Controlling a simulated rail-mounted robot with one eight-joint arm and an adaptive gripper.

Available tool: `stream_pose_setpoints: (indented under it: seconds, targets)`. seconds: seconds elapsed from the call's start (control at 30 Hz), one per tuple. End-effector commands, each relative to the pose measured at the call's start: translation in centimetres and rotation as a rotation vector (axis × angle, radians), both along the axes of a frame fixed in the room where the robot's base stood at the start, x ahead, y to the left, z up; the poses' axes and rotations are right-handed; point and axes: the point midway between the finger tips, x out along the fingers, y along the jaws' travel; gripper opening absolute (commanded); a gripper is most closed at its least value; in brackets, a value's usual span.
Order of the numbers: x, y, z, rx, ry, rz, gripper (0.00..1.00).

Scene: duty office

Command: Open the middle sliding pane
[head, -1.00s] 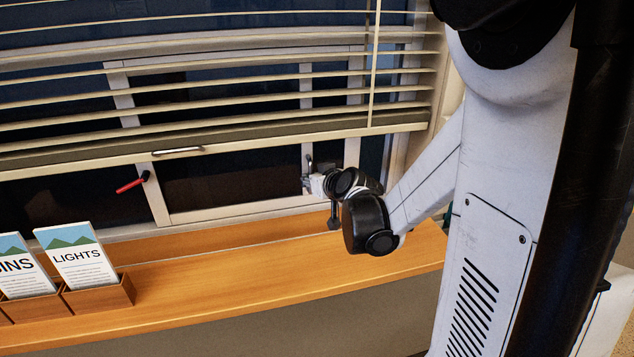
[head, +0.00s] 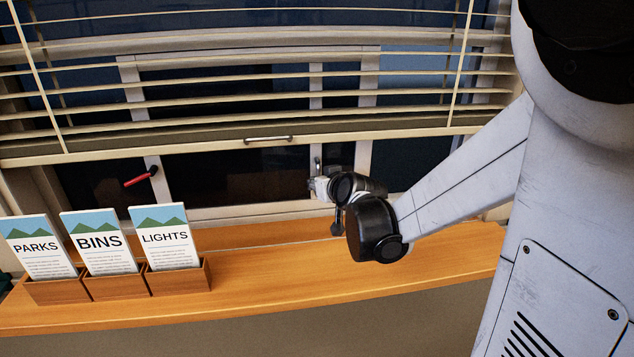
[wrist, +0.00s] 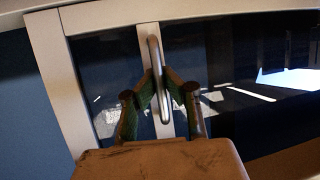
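The middle sliding pane (head: 230,178) is a dark glass pane in a pale frame below the blind. Its upright frame bar on the right carries a slim vertical metal handle (head: 317,163), which also shows in the wrist view (wrist: 157,75). A red lever (head: 140,176) sits near the pane's left frame bar and tilts upward to the right. My gripper (wrist: 160,82) is at the handle, with one green-padded finger on each side. Its fingertips close in against the handle; the exact contact is hard to see. In the head view, my wrist partly hides this spot.
A slatted blind (head: 250,112) hangs over the window's upper part, its bottom rail (head: 200,147) just above the handle. A wooden sill (head: 290,275) runs below. Three leaflet holders (head: 115,285) stand on its left. The sill between the holders and my arm is clear.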

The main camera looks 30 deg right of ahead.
Motion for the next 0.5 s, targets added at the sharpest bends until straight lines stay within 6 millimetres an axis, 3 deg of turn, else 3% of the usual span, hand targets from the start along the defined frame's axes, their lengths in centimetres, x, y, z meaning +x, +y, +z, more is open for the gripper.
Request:
stream_pose_setpoints:
  seconds: [0.17, 0.37, 0.5]
  targets:
    - [-0.03, 0.03, -0.03, 0.000, 0.001, 0.001, 0.00]
    - [-0.02, 0.01, -0.02, 0.000, 0.001, 0.000, 0.28]
    - [-0.02, -0.01, -0.01, 0.000, 0.000, 0.000, 0.28]
